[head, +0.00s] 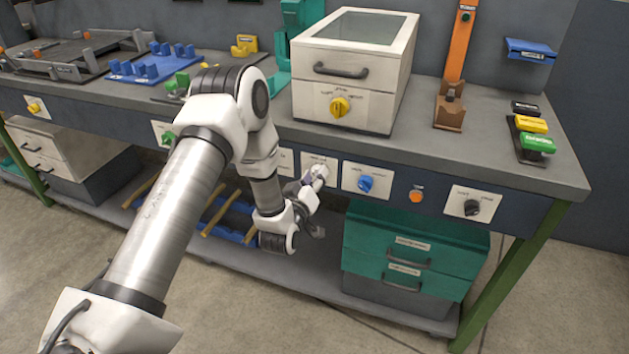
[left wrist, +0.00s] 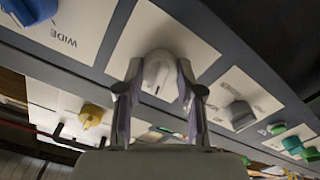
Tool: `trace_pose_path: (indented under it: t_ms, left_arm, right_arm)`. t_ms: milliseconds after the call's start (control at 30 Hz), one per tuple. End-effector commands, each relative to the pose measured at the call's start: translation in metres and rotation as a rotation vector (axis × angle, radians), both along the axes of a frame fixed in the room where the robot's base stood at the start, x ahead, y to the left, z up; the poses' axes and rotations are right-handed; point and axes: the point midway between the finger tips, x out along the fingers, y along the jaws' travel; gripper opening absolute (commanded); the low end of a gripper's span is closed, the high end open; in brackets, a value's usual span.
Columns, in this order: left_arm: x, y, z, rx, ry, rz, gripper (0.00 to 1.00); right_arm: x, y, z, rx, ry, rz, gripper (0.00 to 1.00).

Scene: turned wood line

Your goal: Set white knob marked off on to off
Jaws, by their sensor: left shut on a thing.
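The white knob (left wrist: 158,74) sits on a pale label plate (left wrist: 190,38) on the bench's front panel, and my left gripper (left wrist: 157,92) is shut on it, one finger on each side. A small dark mark shows on the knob's face, but the plate's lettering is not readable in the left wrist view. In the head view my left gripper (head: 318,178) reaches the same plate from the left and covers most of the knob. Which way the knob points, on or off, I cannot tell. My right gripper is not in view.
A blue knob (head: 365,184), an orange button (head: 416,196) and a black knob (head: 471,207) line the panel to the right. A white box with a yellow knob (head: 340,106) stands above on the bench. Teal drawers (head: 415,245) stand below.

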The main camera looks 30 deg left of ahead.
Motion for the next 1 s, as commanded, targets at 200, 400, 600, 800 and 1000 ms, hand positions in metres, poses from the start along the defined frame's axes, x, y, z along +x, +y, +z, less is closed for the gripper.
trace_pose_path:
  t_ms: [200,400,600,800,1000]
  left_arm:
    - [0.0003,0.0002,-0.0003,-0.07,-0.018,0.0,0.02]
    - [0.0002,0.0002,0.0001,-0.091,-0.022,0.0,0.02]
    - [0.0001,0.0002,0.0003,-0.091,-0.022,0.0,0.02]
    - [0.0001,0.0003,0.0002,-0.09,-0.022,0.0,0.61]
    - [0.0001,0.0002,0.0001,-0.09,-0.022,0.0,0.61]
  right_arm:
    - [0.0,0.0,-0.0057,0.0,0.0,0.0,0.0]
    - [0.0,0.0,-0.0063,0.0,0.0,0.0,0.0]
    - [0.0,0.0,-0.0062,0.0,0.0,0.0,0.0]
    - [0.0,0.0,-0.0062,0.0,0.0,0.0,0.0]
    - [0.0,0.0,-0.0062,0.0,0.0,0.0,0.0]
